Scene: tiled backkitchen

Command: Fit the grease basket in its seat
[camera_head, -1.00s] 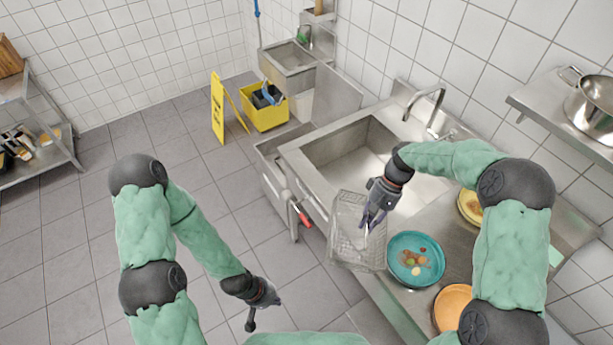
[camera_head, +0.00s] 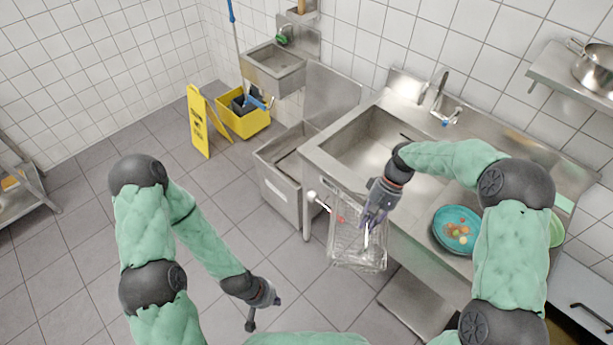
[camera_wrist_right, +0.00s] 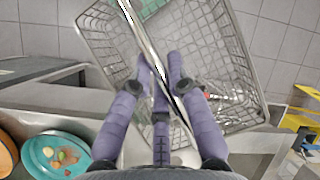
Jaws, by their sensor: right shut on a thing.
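The grease basket (camera_head: 345,255) is a clear-looking wire mesh basket with a thin metal handle bar. My right gripper (camera_head: 372,220) is shut on that handle, and the basket hangs in front of the sink cabinet. In the right wrist view my right fingers (camera_wrist_right: 162,85) close around the bar, with the mesh basket (camera_wrist_right: 235,65) beyond them. An open steel box (camera_head: 268,158), apparently the seat, stands on the floor left of the sink; the basket is apart from it, to its right and nearer me. My left gripper (camera_head: 264,308) is empty over the floor, its dark fingers apart.
A lever with a pale knob (camera_head: 311,197) juts from the sink front, close to the basket. The sink (camera_head: 350,140) and a teal plate with scraps (camera_head: 457,216) are at right. A yellow floor sign (camera_head: 197,122) and yellow bucket (camera_head: 243,124) stand behind.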

